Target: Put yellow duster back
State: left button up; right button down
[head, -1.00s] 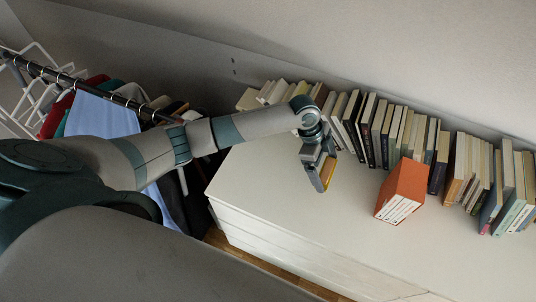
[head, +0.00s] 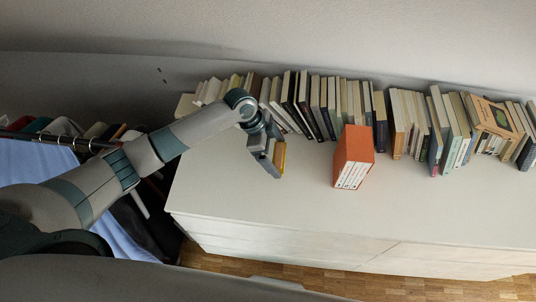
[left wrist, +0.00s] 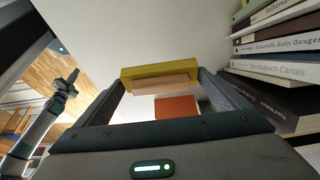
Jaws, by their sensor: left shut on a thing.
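The yellow duster (head: 280,157) is in my left gripper (head: 269,160), over the left part of the white dresser top (head: 290,200). In the left wrist view the duster (left wrist: 158,70) shows as a yellow block with a paler, wood-coloured part, spanning the space between the two fingers. My left gripper (left wrist: 160,85) is shut on it. In the head view the gripper hides much of the duster, and I cannot tell its exact height above the top.
A row of books (head: 345,100) lines the back of the dresser, close behind my left gripper. An orange box-like set of books (head: 353,155) stands to the right. Hanging clothes (head: 40,180) are at the left. The front of the top is clear.

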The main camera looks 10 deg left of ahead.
pick_arm(q)
jog(key=shift+s+a+f+n+b, duration=0.3)
jog(key=shift+n+b, duration=0.1)
jog(key=shift+b, duration=0.15)
jog(key=s+a+r+n+t+y+b, duration=0.1)
jog(key=s+a+n+t+y+b, duration=0.1)
jog(key=a+n+b, duration=0.4)
jog(key=s+a+r+n+t+y+b, duration=0.1)
jog(key=s+a+n+t+y+b, duration=0.1)
jog(key=a+n+b, duration=0.4)
jog(key=n, duration=0.4)
jog(key=shift+r+y+b, duration=0.25)
jog(key=shift+y+b, duration=0.1)
jog(key=shift+y, duration=0.05)
jog(key=shift+d, duration=0.15)
